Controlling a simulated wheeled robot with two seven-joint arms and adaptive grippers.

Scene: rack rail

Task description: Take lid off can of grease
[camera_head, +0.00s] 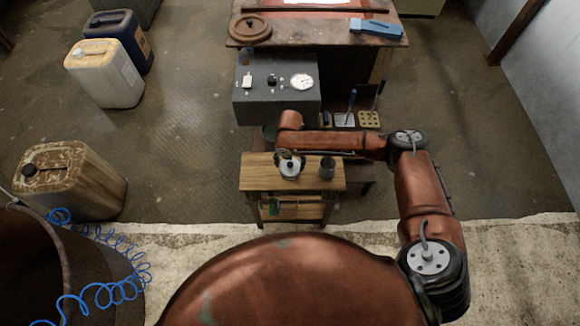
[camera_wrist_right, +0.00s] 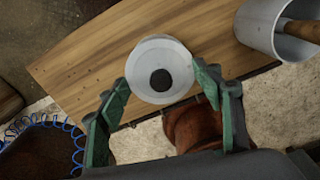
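The can of grease (camera_head: 290,168) is a small pale metal can, standing upright on a small wooden table. In the right wrist view I look down on its round whitish lid (camera_wrist_right: 150,56) with a black knob (camera_wrist_right: 160,80) in the middle; the lid is on the can. My right gripper (camera_wrist_right: 160,74) has its green fingers spread, one on each side of the can's near edge in the picture. I cannot tell whether the fingertips touch it. In the head view the right gripper (camera_head: 286,156) is small, close behind the can. My left gripper is not in view.
A grey cup (camera_head: 327,168) stands right of the can; the wrist view shows a wooden handle (camera_wrist_right: 302,32) in it. Behind are a grey gauge box (camera_head: 277,101) and a workbench (camera_head: 310,32). Canisters (camera_head: 70,180) stand at left beside a blue coiled hose (camera_head: 115,290).

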